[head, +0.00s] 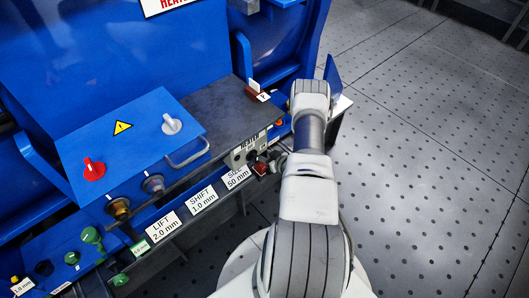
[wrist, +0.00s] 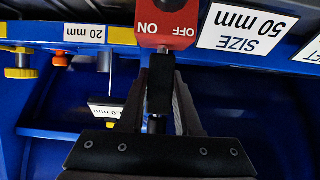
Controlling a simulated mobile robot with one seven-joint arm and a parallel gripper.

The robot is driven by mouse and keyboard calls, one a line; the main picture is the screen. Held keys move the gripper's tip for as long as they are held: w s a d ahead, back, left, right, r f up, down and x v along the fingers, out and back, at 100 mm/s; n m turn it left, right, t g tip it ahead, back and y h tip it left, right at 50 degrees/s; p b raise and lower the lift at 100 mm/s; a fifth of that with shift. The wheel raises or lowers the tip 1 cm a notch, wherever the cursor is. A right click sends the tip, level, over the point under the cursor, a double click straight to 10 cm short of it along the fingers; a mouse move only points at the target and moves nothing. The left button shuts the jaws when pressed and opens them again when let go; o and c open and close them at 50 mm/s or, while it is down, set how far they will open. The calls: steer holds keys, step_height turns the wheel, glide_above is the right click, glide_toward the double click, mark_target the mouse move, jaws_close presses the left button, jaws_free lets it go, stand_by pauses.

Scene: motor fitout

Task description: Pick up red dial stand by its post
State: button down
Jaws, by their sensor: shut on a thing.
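The red dial stand (wrist: 167,22) shows at the top of the wrist view as a red block marked ON and OFF. A dark upright post runs down from it. My gripper (wrist: 160,90) is shut on this post, just below the red block. The fingers hide much of the post, and its lower end is hard to make out. In the head view a small dark red part (head: 259,168) shows beside my arm, at the front edge of the bench. My arm hides most of my gripper there.
A label reading SIZE 50 mm (wrist: 247,30) is close to the red block. The blue panel (head: 130,145) carries a red knob (head: 93,168) and a grey knob (head: 171,124). Green knobs (head: 91,236) stand at the lower left. The perforated floor (head: 430,150) at right is clear.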

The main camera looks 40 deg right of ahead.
stand_by(0.4)
steer(key=shift+w+r+p, duration=0.1)
steer(key=shift+r+p, duration=0.55)
steer(key=shift+r, duration=0.5)
steer(key=s+p, duration=0.1)
steer(key=s, duration=0.7)
steer(key=shift+d, duration=0.35)
steer(key=shift+s+r, duration=0.1)
stand_by(0.4)
steer(key=s+r+p, duration=0.3)
steer(key=shift+s+d+r+p, duration=0.15)
steer(key=shift+s+r+p, duration=0.15)
steer(key=shift+s+r, duration=0.1)
steer(key=shift+s, duration=0.15)
stand_by(0.7)
